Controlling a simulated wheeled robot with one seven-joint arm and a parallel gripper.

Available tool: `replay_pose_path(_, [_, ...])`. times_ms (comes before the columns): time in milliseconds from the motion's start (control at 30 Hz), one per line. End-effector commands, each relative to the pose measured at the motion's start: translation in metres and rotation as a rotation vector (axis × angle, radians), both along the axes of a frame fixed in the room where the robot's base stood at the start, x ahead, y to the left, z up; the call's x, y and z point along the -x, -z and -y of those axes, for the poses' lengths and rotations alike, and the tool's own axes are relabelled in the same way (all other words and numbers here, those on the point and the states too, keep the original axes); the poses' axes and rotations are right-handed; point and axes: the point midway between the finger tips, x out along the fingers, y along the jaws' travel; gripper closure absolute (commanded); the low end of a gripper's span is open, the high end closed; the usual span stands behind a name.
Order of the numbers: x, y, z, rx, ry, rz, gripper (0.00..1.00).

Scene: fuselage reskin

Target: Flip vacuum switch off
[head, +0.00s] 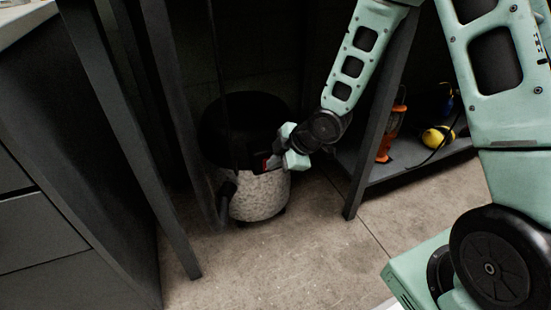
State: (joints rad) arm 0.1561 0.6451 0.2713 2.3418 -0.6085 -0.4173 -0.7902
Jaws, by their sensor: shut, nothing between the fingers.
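The vacuum (260,195) stands on the floor under the bench, with a black top and a speckled pale lower body. My gripper (268,164) is at the front of the vacuum, near where the black top meets the pale body. It is shut and holds nothing. A small red patch shows by the fingertips; I cannot tell whether it belongs to the gripper or is the switch. The switch itself is not clearly visible. I cannot tell whether the fingers touch the vacuum.
Dark bench legs stand left (130,140) and right (380,120) of the vacuum. A low shelf (415,165) at right carries an orange tool (391,132) and a yellow item (437,137). A drawer cabinet (35,235) is at left. The front floor (270,275) is clear.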

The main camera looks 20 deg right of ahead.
Motion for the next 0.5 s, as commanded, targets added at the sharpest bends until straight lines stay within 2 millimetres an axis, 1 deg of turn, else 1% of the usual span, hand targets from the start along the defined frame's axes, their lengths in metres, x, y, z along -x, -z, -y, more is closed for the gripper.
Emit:
replay_pose_path(33, [-0.0026,-0.0091,-0.0001,-0.003,0.002,-0.016,1.00])
replay_pose_path(100, [-0.0022,-0.0018,0.0000,-0.001,0.001,-0.014,1.00])
replay_pose_path(233, [-0.0021,-0.0014,-0.0001,-0.002,0.001,-0.014,1.00])
replay_pose_path(367, [-0.0020,-0.0037,0.0000,-0.001,0.001,-0.014,1.00])
replay_pose_path(500, [-0.0020,-0.0102,-0.0001,-0.001,0.000,-0.014,1.00])
